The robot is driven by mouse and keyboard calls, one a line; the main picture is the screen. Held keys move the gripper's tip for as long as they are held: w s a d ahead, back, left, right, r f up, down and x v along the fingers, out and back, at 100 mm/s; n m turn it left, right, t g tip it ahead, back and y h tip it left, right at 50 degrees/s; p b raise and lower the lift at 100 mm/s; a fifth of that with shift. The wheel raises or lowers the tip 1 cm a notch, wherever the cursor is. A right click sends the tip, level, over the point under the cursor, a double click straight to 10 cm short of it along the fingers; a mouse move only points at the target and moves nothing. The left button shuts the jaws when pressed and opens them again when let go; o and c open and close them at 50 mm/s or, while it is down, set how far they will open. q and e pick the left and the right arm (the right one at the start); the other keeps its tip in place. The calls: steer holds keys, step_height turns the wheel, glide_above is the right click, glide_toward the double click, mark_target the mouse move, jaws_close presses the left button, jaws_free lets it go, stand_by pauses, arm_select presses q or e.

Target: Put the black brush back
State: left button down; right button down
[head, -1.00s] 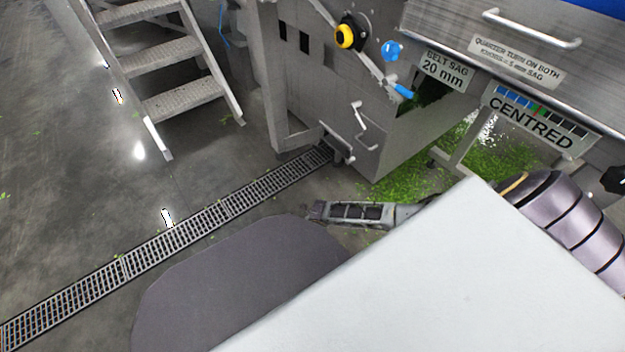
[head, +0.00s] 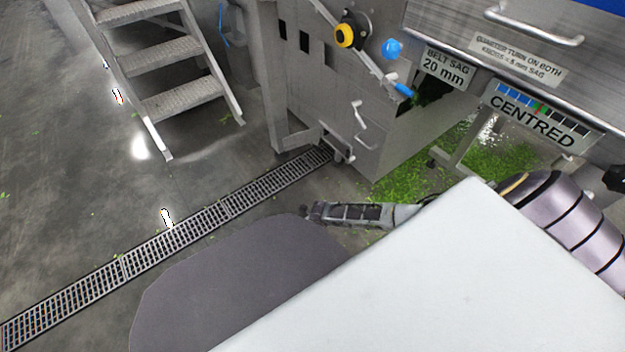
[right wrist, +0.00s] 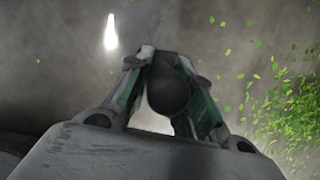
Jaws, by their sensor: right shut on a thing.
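My right gripper (right wrist: 165,55) is shut on a dark, rounded thing (right wrist: 168,95) in the right wrist view. Its black colour fits the black brush, but only a blunt end shows between the fingers, and no bristles can be made out. In the head view my right gripper (head: 312,211) is low over the floor, in front of the steel machine, with its arm partly hidden behind my own white body. The held thing cannot be made out there. No place for the brush can be identified. My left gripper is not in view.
The steel machine (head: 335,95) stands ahead, with a yellow-and-black knob (head: 346,36) and blue handles. Green leaf scraps (head: 465,160) lie under it. A floor drain grate (head: 165,237) runs diagonally. Metal steps (head: 165,50) stand upper left. Floor at left is mostly clear.

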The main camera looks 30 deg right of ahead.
steer(key=shift+f, duration=0.15)
steer(key=shift+f, duration=0.1)
steer(key=c, duration=1.2)
jaws_free()
steer(key=shift+o, duration=0.2)
steer(key=v, duration=1.2)
stand_by(0.5)
